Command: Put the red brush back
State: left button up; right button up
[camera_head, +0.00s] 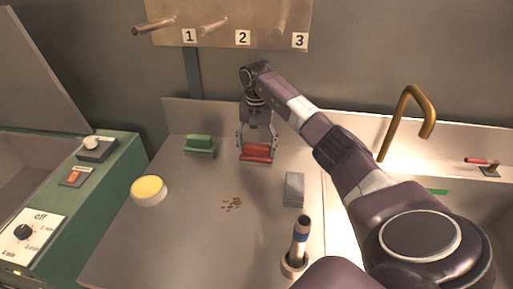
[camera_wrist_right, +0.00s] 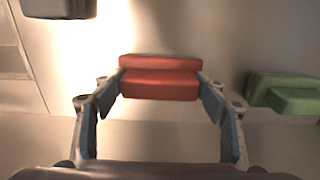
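The red brush (camera_head: 256,152) is at the back of the grey counter, right of a green brush (camera_head: 200,144). My right gripper (camera_head: 257,147) points down at the red brush, with one finger at each end of it. In the right wrist view the red brush (camera_wrist_right: 160,78) spans the gap between the fingertips of my right gripper (camera_wrist_right: 160,88). The fingertips look close to or touching its ends; I cannot tell whether they grip it. Whether its underside rests on the counter is unclear. My left gripper is not in view.
Pegs numbered 1 to 3 (camera_head: 214,25) are above. A sink with a brass tap (camera_head: 408,100) is right.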

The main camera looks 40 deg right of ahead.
aim_at(256, 145)
jog(key=o, duration=0.3)
jog(key=shift+r, duration=0.1)
notch_tip(256, 145, up, 8)
jog(key=shift+f+b, duration=0.2)
jog(key=shift+b, duration=0.5)
